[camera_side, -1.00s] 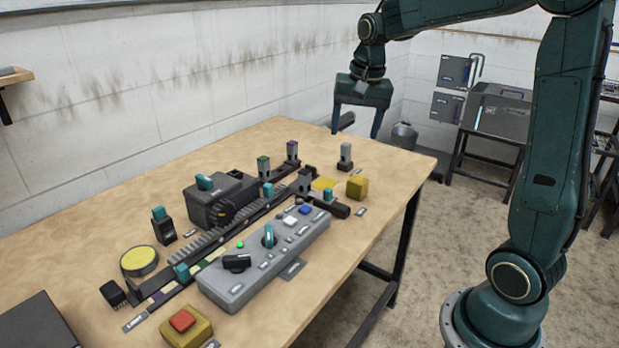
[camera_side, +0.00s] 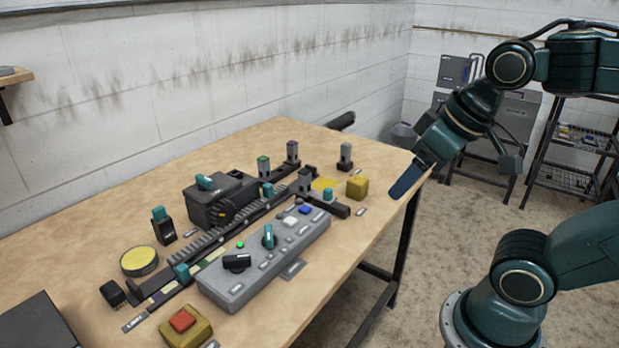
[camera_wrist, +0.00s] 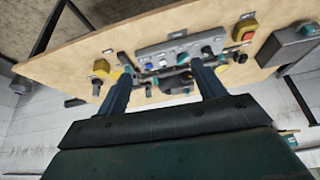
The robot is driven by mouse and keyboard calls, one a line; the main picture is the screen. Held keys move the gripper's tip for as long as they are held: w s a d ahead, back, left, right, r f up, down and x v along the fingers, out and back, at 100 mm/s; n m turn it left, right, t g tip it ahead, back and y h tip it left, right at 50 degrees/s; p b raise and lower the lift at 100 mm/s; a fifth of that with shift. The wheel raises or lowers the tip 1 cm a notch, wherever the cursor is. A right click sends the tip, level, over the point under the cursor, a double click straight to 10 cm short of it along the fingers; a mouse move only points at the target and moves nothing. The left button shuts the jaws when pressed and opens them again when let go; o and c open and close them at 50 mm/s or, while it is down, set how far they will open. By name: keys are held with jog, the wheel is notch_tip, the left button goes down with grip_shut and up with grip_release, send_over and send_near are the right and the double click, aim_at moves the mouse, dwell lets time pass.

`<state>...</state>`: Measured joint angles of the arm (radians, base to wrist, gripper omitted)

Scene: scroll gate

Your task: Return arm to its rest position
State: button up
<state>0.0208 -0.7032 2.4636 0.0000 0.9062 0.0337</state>
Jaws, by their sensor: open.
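My gripper (camera_side: 408,180) is at the right end of the table in the side view, apart from everything on it. Its fingers point down and to the left; seen edge-on there, they overlap. In the wrist view my gripper (camera_wrist: 160,92) shows two fingers spread wide with nothing held between them. Behind them the grey control panel (camera_wrist: 180,48) and the tabletop appear upside down. The arm is folded back toward its base at the right.
The wooden table (camera_side: 330,290) carries the grey control panel (camera_side: 262,262), a dark rack rail, a black box (camera_side: 222,205), a yellow block (camera_side: 357,186) and a red button on a yellow base (camera_side: 184,322). Shelving (camera_side: 570,155) stands behind at right.

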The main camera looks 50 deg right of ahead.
jog(key=shift+s+a+f+n, duration=0.2)
jog(key=shift+s+f+n, duration=0.1)
jog(key=shift+s, duration=0.25)
jog(key=shift+c, duration=0.2)
dwell(0.8)
